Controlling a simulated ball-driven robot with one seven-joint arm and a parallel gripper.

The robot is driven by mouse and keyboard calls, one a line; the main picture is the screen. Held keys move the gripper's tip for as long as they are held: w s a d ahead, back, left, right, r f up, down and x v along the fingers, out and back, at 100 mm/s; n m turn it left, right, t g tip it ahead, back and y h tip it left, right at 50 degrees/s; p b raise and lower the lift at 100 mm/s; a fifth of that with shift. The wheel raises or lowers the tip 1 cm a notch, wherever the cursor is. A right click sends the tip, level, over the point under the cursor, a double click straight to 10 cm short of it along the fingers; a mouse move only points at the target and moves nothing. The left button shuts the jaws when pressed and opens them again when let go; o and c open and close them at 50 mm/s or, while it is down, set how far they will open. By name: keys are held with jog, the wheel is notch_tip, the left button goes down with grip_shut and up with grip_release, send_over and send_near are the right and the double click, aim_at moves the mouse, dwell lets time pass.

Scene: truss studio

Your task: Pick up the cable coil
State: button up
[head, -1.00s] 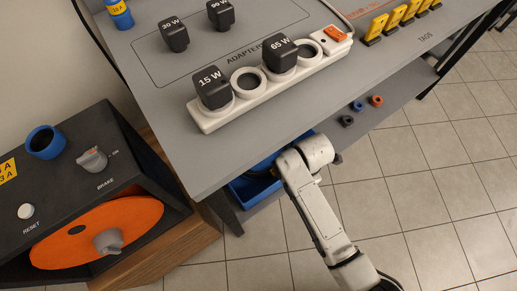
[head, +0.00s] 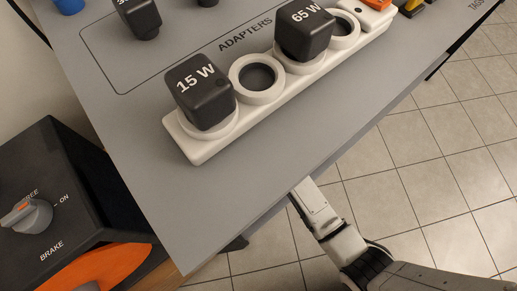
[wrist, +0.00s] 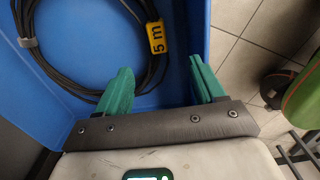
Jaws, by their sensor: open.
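The black cable coil (wrist: 42,62) lies in a blue bin (wrist: 180,22) in the wrist view, with a yellow "5 m" tag (wrist: 156,37) on its right side and a grey tie (wrist: 28,42) at its left. My gripper (wrist: 160,67) is open, with its two green fingers apart and nothing held between them. The left finger overlaps the coil's near right edge in the picture; I cannot tell whether it touches. The right finger is near the bin's right wall. In the head view the coil, the bin and my gripper are hidden below the tabletop.
The grey tabletop (head: 215,210) overhangs my arm, carrying a white power strip (head: 205,150) with a 15 W adapter (head: 200,92) and a 65 W adapter (head: 305,32). A black box with a brake knob (head: 28,215) and orange disc stands left. Tiled floor (head: 440,180) is open at right.

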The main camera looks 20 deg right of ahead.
jog(key=f+b, duration=0.2)
jog(key=f, duration=0.1)
jog(key=shift+w, duration=0.3)
notch_tip(320, 180, down, 10)
jog(key=b, duration=0.5)
jog(key=shift+f+b, duration=0.1)
jog(key=shift+b, duration=0.3)
jog(key=shift+c, duration=0.5)
grip_shut()
